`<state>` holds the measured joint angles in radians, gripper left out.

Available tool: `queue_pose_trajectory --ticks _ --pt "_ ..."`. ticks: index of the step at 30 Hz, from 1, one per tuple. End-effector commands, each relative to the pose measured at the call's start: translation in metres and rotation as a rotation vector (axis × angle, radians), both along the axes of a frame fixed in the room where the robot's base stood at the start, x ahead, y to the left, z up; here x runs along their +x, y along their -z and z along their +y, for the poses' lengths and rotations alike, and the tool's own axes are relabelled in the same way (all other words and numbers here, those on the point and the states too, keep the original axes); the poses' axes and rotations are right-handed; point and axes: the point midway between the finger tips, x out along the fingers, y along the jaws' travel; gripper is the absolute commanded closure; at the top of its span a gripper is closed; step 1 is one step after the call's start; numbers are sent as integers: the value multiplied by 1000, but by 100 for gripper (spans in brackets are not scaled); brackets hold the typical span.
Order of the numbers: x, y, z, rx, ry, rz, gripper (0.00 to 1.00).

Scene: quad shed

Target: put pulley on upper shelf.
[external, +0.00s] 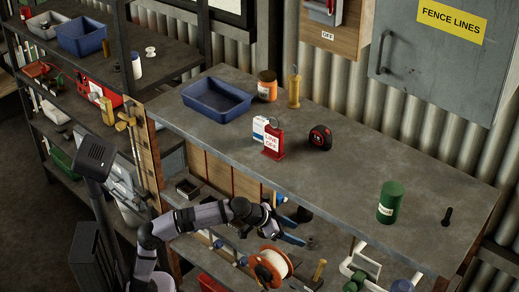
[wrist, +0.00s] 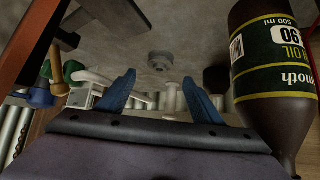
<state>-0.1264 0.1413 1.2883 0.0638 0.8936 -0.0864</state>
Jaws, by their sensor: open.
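A small grey round thing (wrist: 160,57), which looks like the pulley, lies on a grey surface ahead of my gripper in the wrist view. In the external view a small dark grey shape (external: 312,243) under the workbench may be the same thing; it is too small to be sure. My gripper (wrist: 159,80) is open, its blue fingers apart with the pulley beyond them and nothing held. In the external view my gripper (external: 296,228) reaches in below the bench top (external: 330,180). I cannot tell which surface is the upper shelf.
A dark oil bottle (wrist: 275,75) stands close on the right in the wrist view. White pipe fittings (wrist: 95,90) are on the left. An orange spool (external: 270,267) is below my arm. On the bench stand a blue tray (external: 217,96), a tape measure (external: 320,137) and a green can (external: 390,202).

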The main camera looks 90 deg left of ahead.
Motion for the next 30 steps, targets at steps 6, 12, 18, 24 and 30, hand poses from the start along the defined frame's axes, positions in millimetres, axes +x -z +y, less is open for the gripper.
queue_pose_trajectory --ticks 6,12,18,24,30 --pt "-23 -24 -5 0 0 -2 40" --pt "-33 -32 -7 0 0 0 40" --pt "-34 -32 -7 0 0 0 40" --pt "-34 -32 -7 0 0 0 40" --pt "-26 -46 -32 -69 3 -55 40"
